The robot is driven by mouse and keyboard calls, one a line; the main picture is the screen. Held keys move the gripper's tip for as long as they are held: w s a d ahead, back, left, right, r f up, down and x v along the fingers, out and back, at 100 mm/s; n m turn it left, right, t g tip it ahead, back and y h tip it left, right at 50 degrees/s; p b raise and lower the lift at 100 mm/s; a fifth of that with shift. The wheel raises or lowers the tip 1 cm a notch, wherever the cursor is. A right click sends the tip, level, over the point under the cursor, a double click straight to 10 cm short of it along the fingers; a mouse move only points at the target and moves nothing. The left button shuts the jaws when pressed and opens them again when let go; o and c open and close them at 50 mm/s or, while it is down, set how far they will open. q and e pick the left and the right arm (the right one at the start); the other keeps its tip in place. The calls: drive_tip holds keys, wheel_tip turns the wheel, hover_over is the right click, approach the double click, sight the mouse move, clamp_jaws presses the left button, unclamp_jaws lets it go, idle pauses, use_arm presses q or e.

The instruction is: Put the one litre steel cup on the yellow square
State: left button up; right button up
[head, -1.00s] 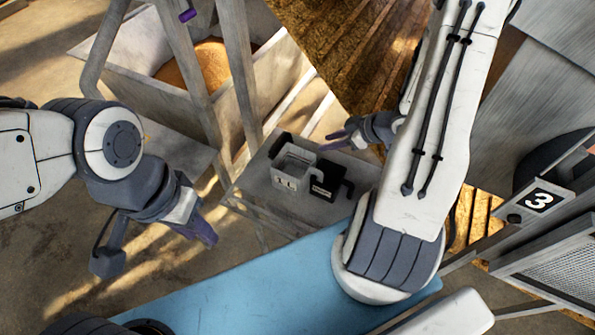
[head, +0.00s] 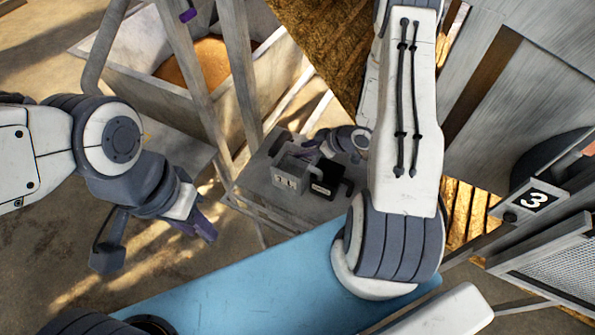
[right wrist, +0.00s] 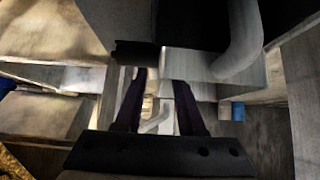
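A pale steel cup (head: 288,182) with a small printed mark stands on a small grey stand (head: 252,186). I cannot read the mark surely, so I cannot tell if it is the one litre cup. A black cup (head: 320,189) with a white label and a handle stands close beside it. My right gripper (head: 316,147) is just behind and above the cups. In the right wrist view its two fingers (right wrist: 158,98) are apart, with a pale curved piece showing beyond the gap. My left gripper (head: 150,245) is open and empty at the left. I see no yellow square.
A wooden bin (head: 165,98) with brown grain stands behind, with grey posts in front of it. A blue surface (head: 250,280) lies in front of the stand. A sign marked 3 (head: 537,200) and a mesh panel (head: 560,262) are at the right.

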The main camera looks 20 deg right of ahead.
clamp_jaws()
drive_tip(key=shift+r, duration=0.1)
idle(1.2)
